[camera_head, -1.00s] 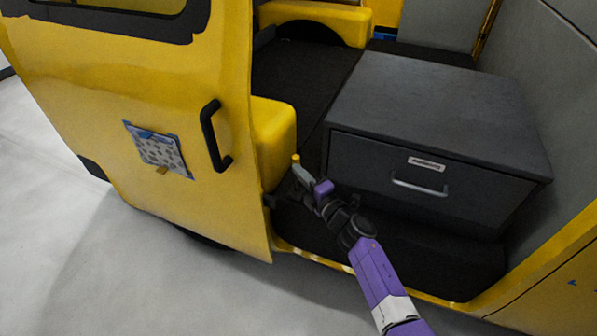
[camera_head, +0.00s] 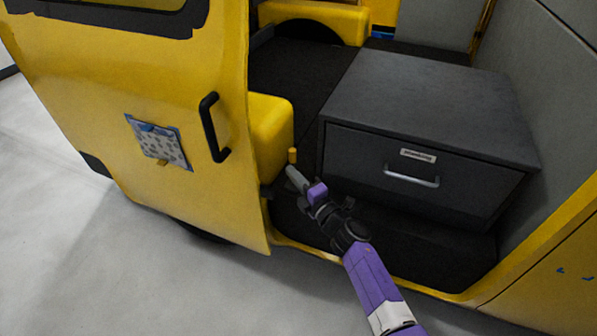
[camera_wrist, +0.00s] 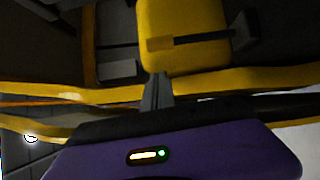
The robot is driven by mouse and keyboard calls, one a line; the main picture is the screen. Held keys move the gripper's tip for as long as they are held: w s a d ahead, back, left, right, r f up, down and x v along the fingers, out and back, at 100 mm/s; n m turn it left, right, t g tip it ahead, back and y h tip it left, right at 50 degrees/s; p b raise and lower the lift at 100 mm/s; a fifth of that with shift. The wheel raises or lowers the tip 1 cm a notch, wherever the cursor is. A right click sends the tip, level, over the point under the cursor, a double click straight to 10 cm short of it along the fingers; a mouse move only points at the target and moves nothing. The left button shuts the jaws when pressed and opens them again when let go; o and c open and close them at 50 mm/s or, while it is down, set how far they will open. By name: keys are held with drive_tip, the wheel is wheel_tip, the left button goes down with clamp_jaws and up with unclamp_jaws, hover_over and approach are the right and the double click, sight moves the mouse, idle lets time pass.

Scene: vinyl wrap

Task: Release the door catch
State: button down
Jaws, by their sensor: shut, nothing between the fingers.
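The door catch shows in the wrist view as a dark bar with a yellow tip (camera_wrist: 160,43), lying across the front of a yellow housing and joined to a black mount (camera_wrist: 241,35) at the right. In the head view I take the small upright yellow peg (camera_head: 292,155) beside the yellow wheel housing (camera_head: 271,135) to be its tip. My gripper (camera_head: 292,172) is shut and empty, its grey fingers just below the peg. In the wrist view the shut fingers (camera_wrist: 157,78) point at the housing, below the yellow tip. Whether they touch the catch is unclear.
The yellow sliding door (camera_head: 90,90) with a black handle (camera_head: 213,127) stands at the left. A dark drawer cabinet (camera_head: 430,90) sits inside at the right, close to my arm. The yellow sill (camera_head: 320,256) runs below my arm. Grey floor (camera_head: 110,270) is open in front.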

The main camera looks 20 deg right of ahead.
drive_tip(key=p+v, duration=0.2)
drive_tip(key=v, duration=0.7)
drive_tip(key=shift+s, duration=0.25)
drive_tip(key=shift+d+r, duration=0.1)
drive_tip(key=shift+d, duration=0.05)
drive_tip(key=s+d+r+m+t+h, duration=0.25)
drive_tip(key=s+r+m, duration=0.25)
drive_tip(key=r+m, duration=0.25)
drive_tip(key=s+a+r+m+g+p, duration=0.1)
drive_tip(key=s+a+r+m+g, duration=0.1)
drive_tip(key=s, duration=1.1)
drive_tip(key=s+a+r+m+g+h+p, duration=0.1)
drive_tip(key=s+r+m, duration=0.3)
drive_tip(key=s, duration=0.9)
drive_tip(key=s+a+r+m+g+p, duration=0.2)
drive_tip(key=s+m, duration=0.5)
drive_tip(key=s, duration=0.6)
drive_tip(key=shift+a+r+m+g+p, duration=0.4)
drive_tip(key=shift+a+r, duration=0.3)
drive_tip(key=shift+a, duration=0.35)
